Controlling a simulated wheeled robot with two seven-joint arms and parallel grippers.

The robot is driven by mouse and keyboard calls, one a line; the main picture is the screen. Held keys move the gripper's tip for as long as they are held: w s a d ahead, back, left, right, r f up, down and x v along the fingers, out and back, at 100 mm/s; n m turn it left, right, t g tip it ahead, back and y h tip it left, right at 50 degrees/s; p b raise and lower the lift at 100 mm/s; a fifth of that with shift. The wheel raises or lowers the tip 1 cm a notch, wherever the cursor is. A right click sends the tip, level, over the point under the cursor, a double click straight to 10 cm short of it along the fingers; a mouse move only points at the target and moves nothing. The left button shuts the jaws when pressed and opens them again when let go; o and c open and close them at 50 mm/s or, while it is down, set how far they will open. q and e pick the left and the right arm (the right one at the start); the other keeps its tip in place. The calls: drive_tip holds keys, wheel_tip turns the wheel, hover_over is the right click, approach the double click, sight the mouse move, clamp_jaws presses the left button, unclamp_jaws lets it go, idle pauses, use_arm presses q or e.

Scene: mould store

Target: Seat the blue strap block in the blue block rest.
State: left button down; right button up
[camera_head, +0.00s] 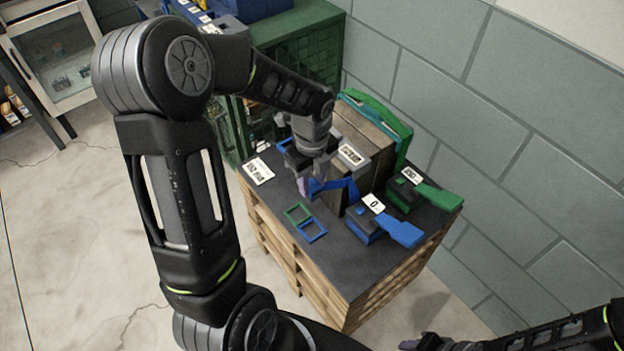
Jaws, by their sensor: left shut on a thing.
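My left gripper (314,188) reaches down over the bench top, beside the near face of a brown box. It is shut on a small blue piece that I take to be the blue strap block (316,185), mostly hidden by the fingers. A blue strap arm (346,186) runs from there to the right along the box. A blue square frame (312,231), apparently the blue block rest, lies flat and empty on the dark top, nearer than the gripper and apart from it. My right gripper (428,343) is partly in view at the bottom edge; its fingers are unclear.
A green square frame (298,213) lies beside the blue one. A blue clamp unit with a paddle (403,233) and a green one (438,196) stand at the right. The brown box (374,135) with a green strap (385,112) stands behind. A white label card (258,171) lies left.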

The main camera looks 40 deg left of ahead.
use_arm(q)
drive_tip(key=shift+f+b, duration=6.05)
drive_tip(key=shift+f, duration=1.8)
